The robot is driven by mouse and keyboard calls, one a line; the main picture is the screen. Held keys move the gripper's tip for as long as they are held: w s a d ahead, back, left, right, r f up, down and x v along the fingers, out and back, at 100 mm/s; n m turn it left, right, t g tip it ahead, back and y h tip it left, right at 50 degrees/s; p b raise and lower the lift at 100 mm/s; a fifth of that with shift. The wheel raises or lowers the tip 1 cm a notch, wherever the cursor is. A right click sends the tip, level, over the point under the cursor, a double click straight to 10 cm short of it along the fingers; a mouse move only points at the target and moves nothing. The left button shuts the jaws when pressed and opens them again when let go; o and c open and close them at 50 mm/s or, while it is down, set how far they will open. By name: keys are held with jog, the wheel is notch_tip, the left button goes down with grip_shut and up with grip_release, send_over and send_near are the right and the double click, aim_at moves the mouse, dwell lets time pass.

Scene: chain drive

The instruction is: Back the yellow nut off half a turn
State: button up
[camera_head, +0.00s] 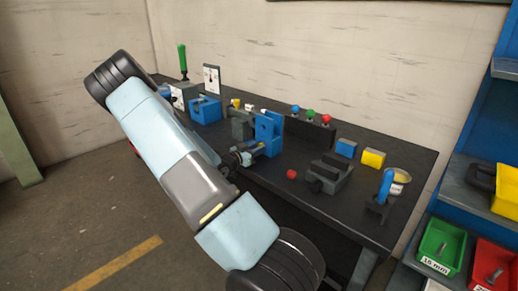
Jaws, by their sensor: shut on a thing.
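My gripper (250,152) is at the near edge of the dark bench, pointing right at an upright blue bracket (270,133). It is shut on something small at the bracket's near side. A trace of yellow shows at the fingertips, which fits the yellow nut (262,145). The fingers and their small size in the picture hide most of the nut, so its turn angle cannot be told.
The bench top (400,215) holds a grey vise-like block (328,174), a red cap (291,174), blue (346,148) and yellow (373,158) blocks and a blue-handled tool (385,187). Blue shelving with bins (440,246) stands right. My arm covers the bench's left front.

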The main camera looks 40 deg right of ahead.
jog(key=n, duration=0.5)
jog(key=shift+w+a+n, duration=0.2)
jog(key=shift+w+n, duration=0.15)
jog(key=shift+n, duration=0.05)
dwell(0.3)
jog(key=o, duration=0.7)
jog(key=shift+w, duration=0.1)
jog(key=o, duration=0.4)
jog(key=shift+c, duration=0.2)
jog(key=shift+s, duration=0.2)
jog(key=s+a, duration=0.1)
jog(key=a, duration=1.2)
jog(key=shift+a, duration=0.35)
jog(key=shift+f, duration=0.1)
